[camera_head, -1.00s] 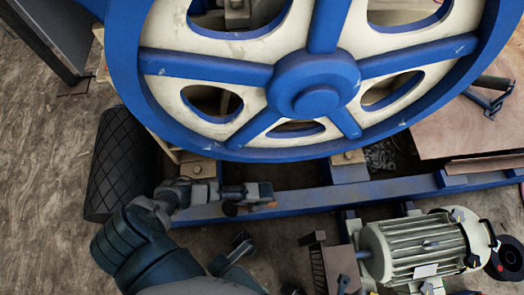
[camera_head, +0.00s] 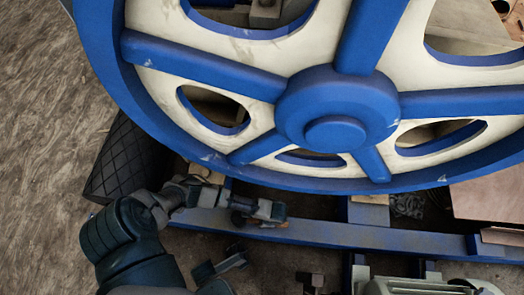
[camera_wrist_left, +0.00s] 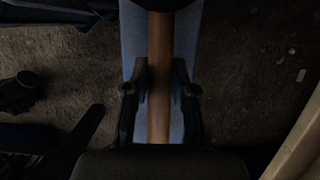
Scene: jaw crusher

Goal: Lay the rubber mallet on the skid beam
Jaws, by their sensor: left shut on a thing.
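My left gripper (camera_head: 262,212) is shut on the rubber mallet's wooden handle (camera_head: 272,223), which lies along the blue skid beam (camera_head: 340,233) in the head view. In the left wrist view, the brown handle (camera_wrist_left: 160,75) runs between the two fingers, with the blue beam (camera_wrist_left: 132,35) directly behind it. I cannot tell whether the handle touches the beam. A dark round part beside the gripper, likely the mallet's head (camera_head: 238,217), is partly hidden. A dark jaw-like part, perhaps my right gripper (camera_head: 222,265), shows at the bottom; its opening is unclear.
The large blue and cream flywheel (camera_head: 335,115) hangs close above the beam. A black quilted block (camera_head: 122,160) stands at the left. The motor (camera_head: 425,287) is at the bottom right. A brown plate (camera_head: 490,200) lies at the right.

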